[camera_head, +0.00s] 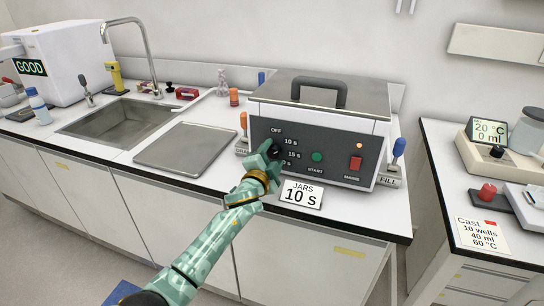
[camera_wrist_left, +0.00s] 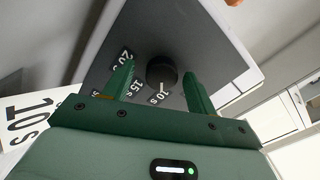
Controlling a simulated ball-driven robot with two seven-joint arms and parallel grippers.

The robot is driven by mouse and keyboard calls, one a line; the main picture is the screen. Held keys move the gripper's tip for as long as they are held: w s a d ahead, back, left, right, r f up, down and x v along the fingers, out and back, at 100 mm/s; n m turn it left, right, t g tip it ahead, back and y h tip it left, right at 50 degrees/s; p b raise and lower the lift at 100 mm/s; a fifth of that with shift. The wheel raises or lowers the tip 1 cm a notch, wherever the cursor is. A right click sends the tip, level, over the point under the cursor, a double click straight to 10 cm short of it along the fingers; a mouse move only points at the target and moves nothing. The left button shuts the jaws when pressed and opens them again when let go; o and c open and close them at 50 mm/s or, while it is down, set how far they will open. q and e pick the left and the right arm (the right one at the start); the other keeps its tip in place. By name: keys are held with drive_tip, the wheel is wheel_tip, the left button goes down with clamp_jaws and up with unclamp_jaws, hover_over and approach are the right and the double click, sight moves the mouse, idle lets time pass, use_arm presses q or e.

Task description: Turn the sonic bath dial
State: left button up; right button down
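In the left wrist view the dial's white mark points toward the 10 s label. My left gripper (camera_head: 270,153) is at the dial and covers part of it. In the left wrist view its green fingers are apart, one on each side of the dial, with gaps visible. My right gripper is not in view.
A card (camera_head: 301,195) reading JARS 10 S lies before the bath. The panel also has a green START button (camera_head: 317,157) and a red switch (camera_head: 355,163). A FILL valve with a blue handle (camera_head: 398,148) is at right. A sink (camera_head: 120,122) is at left.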

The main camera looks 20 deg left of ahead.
use_arm(q)
drive_tip(key=shift+s+r, duration=0.1)
drive_tip(key=shift+s, duration=0.25)
drive_tip(key=s+p, duration=0.4)
drive_tip(key=s, duration=1.1)
drive_tip(key=shift+s+a, duration=0.25)
drive_tip(key=shift+s, duration=0.1)
